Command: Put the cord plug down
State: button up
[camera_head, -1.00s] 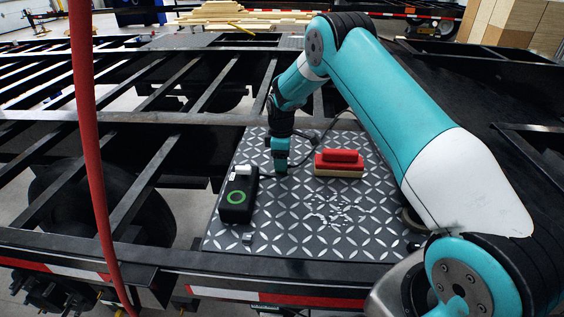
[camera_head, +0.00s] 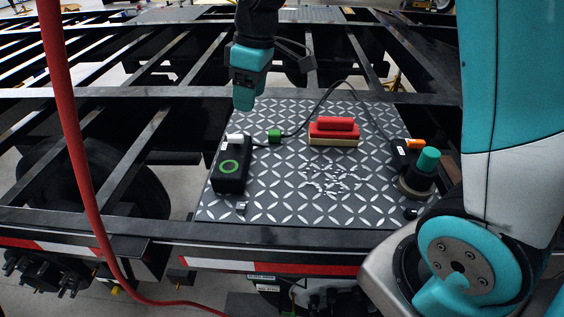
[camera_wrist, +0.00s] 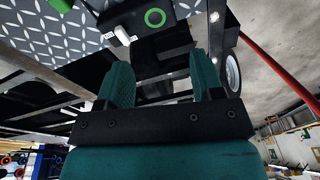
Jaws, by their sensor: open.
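The green cord plug (camera_head: 275,136) lies on the diamond-pattern metal plate (camera_head: 285,205), just right of a black box with a green ring (camera_head: 230,168). Its black cord (camera_head: 322,98) arcs over the plate's back edge toward the right side. My gripper (camera_head: 243,102) is raised at the plate's back left, apart from the plug. In the wrist view its two teal fingers (camera_wrist: 160,78) stand apart with nothing between them. The black box also shows there at the top (camera_wrist: 150,22).
A red-handled block (camera_head: 334,131) sits mid-plate. A teal-topped knob (camera_head: 427,162) and a black and orange piece (camera_head: 405,150) are at the right. A white connector (camera_head: 235,138) is on the box's back end. A red hose (camera_head: 75,130) hangs left. Open frame gaps surround the plate.

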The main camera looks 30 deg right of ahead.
jog(key=s+a+r+m+y, duration=0.1)
jog(key=s+a, duration=0.2)
jog(key=s, duration=0.9)
jog(key=s+a+m+y, duration=0.1)
jog(key=s+a, duration=0.3)
jog(key=s, duration=0.8)
jog(key=shift+r+g, duration=0.3)
jog(key=shift+r, duration=0.1)
